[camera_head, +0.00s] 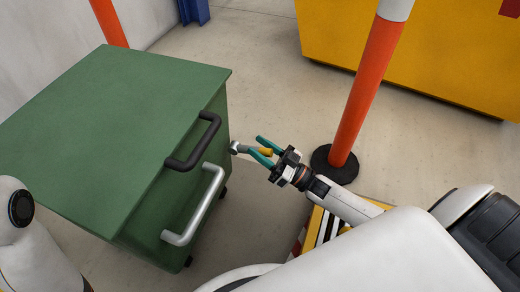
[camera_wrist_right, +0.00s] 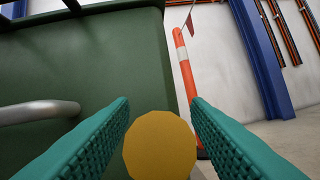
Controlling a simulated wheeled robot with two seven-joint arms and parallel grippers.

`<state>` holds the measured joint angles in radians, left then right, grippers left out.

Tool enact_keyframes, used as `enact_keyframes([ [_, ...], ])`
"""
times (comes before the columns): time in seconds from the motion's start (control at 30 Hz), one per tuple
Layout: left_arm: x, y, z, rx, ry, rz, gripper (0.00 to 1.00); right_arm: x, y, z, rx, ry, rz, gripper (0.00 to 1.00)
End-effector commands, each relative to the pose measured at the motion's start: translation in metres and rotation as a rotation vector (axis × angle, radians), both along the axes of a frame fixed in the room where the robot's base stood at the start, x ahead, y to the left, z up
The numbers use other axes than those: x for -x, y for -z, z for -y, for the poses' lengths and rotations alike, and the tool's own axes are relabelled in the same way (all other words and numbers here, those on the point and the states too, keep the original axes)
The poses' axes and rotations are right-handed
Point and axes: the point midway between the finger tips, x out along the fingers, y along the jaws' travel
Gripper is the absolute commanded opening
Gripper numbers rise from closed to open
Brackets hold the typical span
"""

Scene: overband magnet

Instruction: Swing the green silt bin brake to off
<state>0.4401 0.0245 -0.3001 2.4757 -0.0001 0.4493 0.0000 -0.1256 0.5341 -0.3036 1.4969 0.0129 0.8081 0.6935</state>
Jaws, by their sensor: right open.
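The green silt bin (camera_head: 120,115) stands at the left, with a black handle (camera_head: 196,145) and a silver bar handle (camera_head: 200,215) on its near side. A short grey lever part (camera_head: 236,147) with a yellow knob (camera_head: 266,152) sticks out beside the bin's right edge. My right gripper (camera_head: 255,146) is open, its teal fingers on either side of the knob. In the right wrist view the round yellow knob (camera_wrist_right: 160,146) lies between the two fingers (camera_wrist_right: 160,105), with small gaps. The lever's pivot is not clear. My left gripper is out of view.
An orange post (camera_head: 366,90) on a black base stands just beyond my right gripper. A yellow container (camera_head: 440,60) fills the back right. A yellow and striped block (camera_head: 318,228) lies below my right forearm. Bare floor (camera_head: 262,60) lies behind the bin.

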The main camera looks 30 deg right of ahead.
Motion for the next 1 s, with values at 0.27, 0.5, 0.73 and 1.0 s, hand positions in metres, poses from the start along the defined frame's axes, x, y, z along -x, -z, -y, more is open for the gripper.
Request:
enact_keyframes([
  [0.27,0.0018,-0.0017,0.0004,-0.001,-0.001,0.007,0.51,-0.0047,-0.0028,-0.0035,0.0,0.0,0.0,0.43],
  [0.5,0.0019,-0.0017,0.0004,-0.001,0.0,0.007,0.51,-0.0045,-0.0027,-0.0033,0.0,0.0,0.0,0.2],
  [0.73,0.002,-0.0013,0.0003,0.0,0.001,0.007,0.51,-0.0044,-0.0026,-0.0032,0.001,0.0,0.001,0.0],
  [1.0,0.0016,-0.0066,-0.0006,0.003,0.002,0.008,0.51,-0.0048,-0.0066,-0.0033,0.012,0.001,-0.013,0.0],
])
